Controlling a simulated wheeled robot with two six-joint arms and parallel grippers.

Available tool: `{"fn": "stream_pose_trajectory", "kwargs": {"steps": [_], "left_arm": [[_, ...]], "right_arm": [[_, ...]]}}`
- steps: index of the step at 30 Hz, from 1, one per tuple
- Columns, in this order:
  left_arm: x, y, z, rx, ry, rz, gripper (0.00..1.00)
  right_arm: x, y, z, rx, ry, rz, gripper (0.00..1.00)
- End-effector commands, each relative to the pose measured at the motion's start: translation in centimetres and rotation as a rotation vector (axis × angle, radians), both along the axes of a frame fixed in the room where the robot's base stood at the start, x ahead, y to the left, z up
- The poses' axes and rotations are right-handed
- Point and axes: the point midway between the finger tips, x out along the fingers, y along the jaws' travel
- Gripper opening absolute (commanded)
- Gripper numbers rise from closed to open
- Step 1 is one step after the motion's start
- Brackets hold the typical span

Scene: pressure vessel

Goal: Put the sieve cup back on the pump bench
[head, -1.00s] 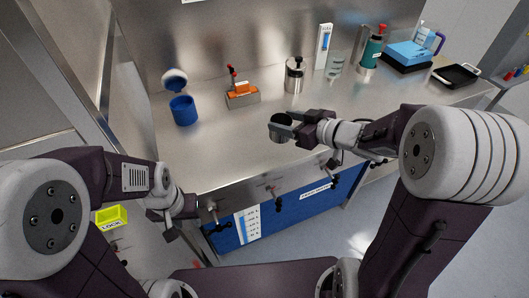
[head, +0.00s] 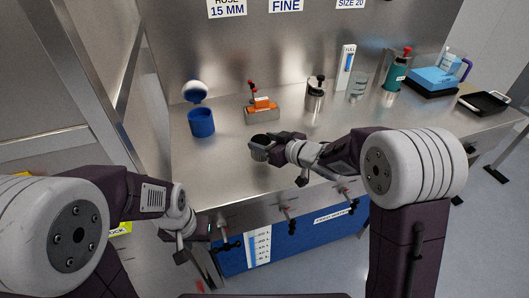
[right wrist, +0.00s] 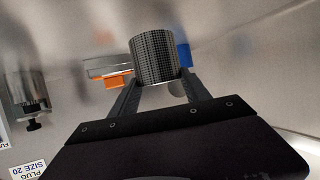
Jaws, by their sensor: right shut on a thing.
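The sieve cup (head: 260,148) is a small dark metal cup with a perforated wall. In the right wrist view the cup (right wrist: 155,57) stands between the two fingers of my right gripper (right wrist: 160,95), which is shut on it. In the head view my right gripper (head: 270,146) holds it over the front part of the steel pump bench (head: 225,165); I cannot tell whether it touches the surface. My left gripper (head: 182,250) hangs empty in front of the bench at the lower left, and its fingers are too unclear to read.
A blue cup (head: 201,124), an orange-topped block (head: 262,112) and a steel canister (head: 315,95) stand behind the sieve cup. A teal bottle (head: 394,75), a blue box (head: 432,82) and a black tray (head: 483,103) are further right. Valve handles (head: 287,212) stick out below the front edge.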

Motion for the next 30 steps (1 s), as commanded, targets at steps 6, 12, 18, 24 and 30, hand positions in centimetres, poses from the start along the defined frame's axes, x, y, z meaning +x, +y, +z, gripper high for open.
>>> {"fn": "stream_pose_trajectory", "kwargs": {"steps": [6,12,18,24,30], "left_arm": [[0.0,0.0,-1.9,0.000,0.000,0.000,0.36],[0.0,0.0,-1.6,0.000,0.000,0.000,0.36],[0.0,0.0,-1.8,0.000,0.000,0.000,0.36],[0.0,0.0,-1.8,0.000,0.000,0.000,0.36],[0.0,0.0,-1.3,0.000,0.000,0.000,0.36]], "right_arm": [[0.0,-0.1,-3.9,-0.001,0.003,-0.001,0.07],[0.0,-0.1,-3.6,-0.001,0.001,0.000,0.07],[0.0,-0.1,-4.0,-0.001,0.002,0.000,0.69],[0.0,-0.1,-4.0,0.000,0.001,0.000,0.77],[-0.1,-0.2,-3.3,-0.001,0.001,-0.001,0.77]]}}
